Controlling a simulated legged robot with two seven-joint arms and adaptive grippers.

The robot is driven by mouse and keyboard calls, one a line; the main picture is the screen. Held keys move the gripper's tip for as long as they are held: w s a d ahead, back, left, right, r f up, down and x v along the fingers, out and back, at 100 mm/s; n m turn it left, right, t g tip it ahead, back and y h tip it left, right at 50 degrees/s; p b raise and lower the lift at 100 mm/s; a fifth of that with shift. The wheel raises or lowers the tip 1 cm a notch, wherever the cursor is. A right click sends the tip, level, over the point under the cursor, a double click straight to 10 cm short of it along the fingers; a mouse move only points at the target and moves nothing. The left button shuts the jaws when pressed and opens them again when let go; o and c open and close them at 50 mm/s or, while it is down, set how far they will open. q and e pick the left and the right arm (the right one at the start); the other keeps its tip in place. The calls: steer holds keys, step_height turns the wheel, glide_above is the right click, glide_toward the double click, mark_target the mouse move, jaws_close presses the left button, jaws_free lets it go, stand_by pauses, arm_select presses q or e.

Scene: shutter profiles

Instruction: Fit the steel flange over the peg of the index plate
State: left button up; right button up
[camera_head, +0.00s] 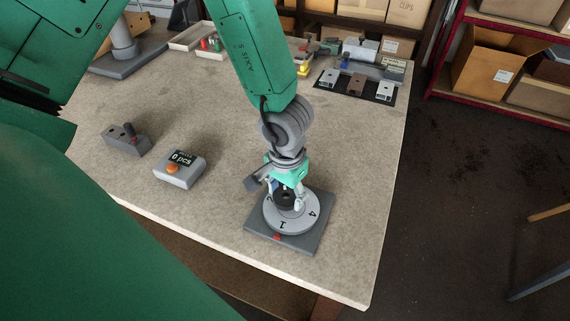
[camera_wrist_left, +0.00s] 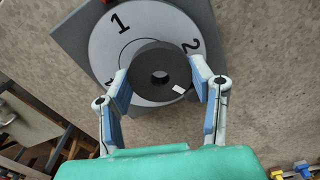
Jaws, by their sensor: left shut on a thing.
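The steel flange (camera_head: 284,199) is a dark ring with a round hole. My left gripper (camera_head: 285,191) is shut on it from above, over the index plate (camera_head: 300,224). The plate is a light numbered disc on a square grey base. In the left wrist view the flange (camera_wrist_left: 144,80) sits between the two blue-padded fingers, over the inner part of the disc (camera_wrist_left: 165,22). The peg is hidden, and I cannot tell whether the flange is around it or still above it. My right gripper is not in view.
A grey counter box with an orange button (camera_head: 180,169) and a small grey switch box (camera_head: 126,141) stand left of the plate. A dark mat (camera_head: 355,86) with several metal parts lies at the back right. The table's front edge is close to the plate.

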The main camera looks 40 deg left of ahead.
arm_select(q)
steer(key=shift+d+f, duration=0.15)
steer(key=shift+f, duration=0.05)
steer(key=o, duration=1.6)
steer(key=shift+a, duration=0.25)
steer(key=shift+a, duration=0.1)
